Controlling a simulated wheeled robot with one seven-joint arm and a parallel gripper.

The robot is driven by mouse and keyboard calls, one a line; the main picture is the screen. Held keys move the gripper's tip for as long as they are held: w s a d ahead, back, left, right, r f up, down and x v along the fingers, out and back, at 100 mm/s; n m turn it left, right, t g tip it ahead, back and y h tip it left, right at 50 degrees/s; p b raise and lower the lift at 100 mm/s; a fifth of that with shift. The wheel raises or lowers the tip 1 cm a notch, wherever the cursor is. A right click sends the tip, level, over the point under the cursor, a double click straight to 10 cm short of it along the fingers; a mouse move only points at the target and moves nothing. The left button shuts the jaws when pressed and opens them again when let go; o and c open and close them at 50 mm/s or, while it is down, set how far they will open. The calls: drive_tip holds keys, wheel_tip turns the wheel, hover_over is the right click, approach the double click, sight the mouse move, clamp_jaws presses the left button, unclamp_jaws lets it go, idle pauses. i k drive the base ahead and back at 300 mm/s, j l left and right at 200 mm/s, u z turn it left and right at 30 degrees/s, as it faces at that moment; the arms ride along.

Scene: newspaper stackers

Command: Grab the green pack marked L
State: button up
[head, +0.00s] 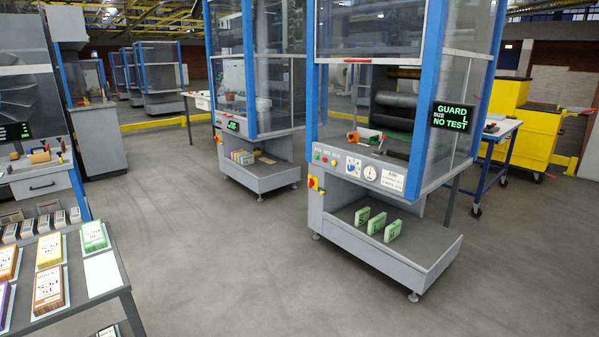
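Three green packs stand upright in a row on the low shelf (424,248) of the near machine: a left one (362,217), a middle one (377,222) and a right one (392,231). Each has a dark mark on its face, too small to read for sure. Another green pack or stack (94,237) with a white label lies on the left table (107,297); its marking is also unreadable. My gripper is not in view.
A screen (453,118) on the near machine reads "GUARD SIZE L NO TEST". Orange and brown packs (48,289) lie on the left table. A second machine (262,180) stands behind, with small boxes on its shelf. Open grey floor (225,260) lies between table and machines.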

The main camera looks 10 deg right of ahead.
sight(377, 223)
drive_tip(key=i+z, duration=0.35)
drive_tip(key=i+j+z, duration=0.15)
drive_tip(key=i+z, duration=0.25)
drive_tip(key=i+j+z, duration=0.2)
drive_tip(key=z, duration=0.15)
